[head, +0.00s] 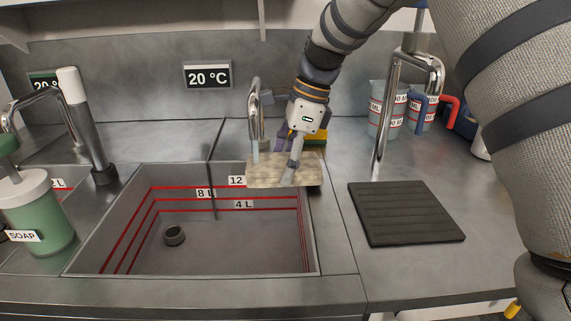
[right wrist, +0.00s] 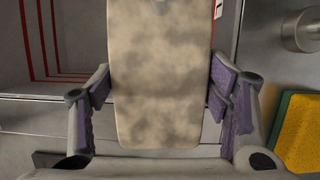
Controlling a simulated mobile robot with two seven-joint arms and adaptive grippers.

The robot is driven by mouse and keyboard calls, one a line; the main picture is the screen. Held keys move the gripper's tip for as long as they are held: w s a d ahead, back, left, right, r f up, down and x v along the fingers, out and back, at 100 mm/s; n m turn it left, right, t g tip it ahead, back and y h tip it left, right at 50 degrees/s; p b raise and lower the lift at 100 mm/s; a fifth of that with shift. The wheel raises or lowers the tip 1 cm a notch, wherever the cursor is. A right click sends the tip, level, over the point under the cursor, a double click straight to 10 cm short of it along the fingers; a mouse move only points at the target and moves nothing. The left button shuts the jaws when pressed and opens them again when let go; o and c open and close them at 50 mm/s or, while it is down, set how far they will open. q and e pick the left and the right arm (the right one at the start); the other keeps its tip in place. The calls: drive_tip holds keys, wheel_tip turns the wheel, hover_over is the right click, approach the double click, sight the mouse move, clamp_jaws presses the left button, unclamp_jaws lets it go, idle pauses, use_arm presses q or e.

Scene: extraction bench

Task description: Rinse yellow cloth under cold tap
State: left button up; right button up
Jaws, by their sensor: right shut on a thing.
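My right gripper (head: 291,172) is shut on a flat beige piece with dark smudges (head: 262,173), which looks like a stiff board. It is held level over the sink's back right corner. In the right wrist view the piece (right wrist: 160,65) lies between the purple finger pads. A chrome tap (head: 254,108) stands behind it, with its spout end just above the piece's left part; I cannot tell whether water runs. A yellow piece (right wrist: 294,128), perhaps the cloth or a sponge, lies with a green one at the right in the right wrist view. My left gripper is out of view.
The grey sink (head: 230,248) has red level lines and a dark drain plug (head: 174,235). A soap bottle (head: 38,212) and another tap (head: 88,130) stand left. A black ribbed mat (head: 405,213) and labelled jugs (head: 385,110) are right. A sign (head: 207,76) reads 20 °C.

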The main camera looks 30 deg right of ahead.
sight(306, 171)
drive_tip(key=shift+s+r, duration=0.2)
drive_tip(key=shift+s, duration=0.1)
drive_tip(key=shift+s+d+r+p, duration=0.15)
drive_tip(key=shift+s+p, duration=0.2)
drive_tip(key=shift+s, duration=0.1)
drive_tip(key=shift+s+d+r+p, duration=0.1)
drive_tip(key=shift+s+p, duration=0.2)
drive_tip(key=shift+s, duration=0.15)
drive_tip(key=s, duration=0.2)
drive_tip(key=shift+s+d+f, duration=0.3)
drive_tip(key=shift+f, duration=0.1)
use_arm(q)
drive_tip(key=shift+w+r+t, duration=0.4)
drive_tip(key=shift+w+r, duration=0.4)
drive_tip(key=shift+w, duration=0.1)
use_arm(e)
drive_tip(key=shift+s+d, duration=0.15)
drive_tip(key=shift+s, duration=0.55)
drive_tip(key=shift+s+d, duration=0.15)
drive_tip(key=shift+s, duration=0.55)
drive_tip(key=s+r, duration=0.2)
drive_tip(key=s+d+r, duration=0.1)
drive_tip(key=s+r, duration=0.1)
drive_tip(key=s, duration=0.1)
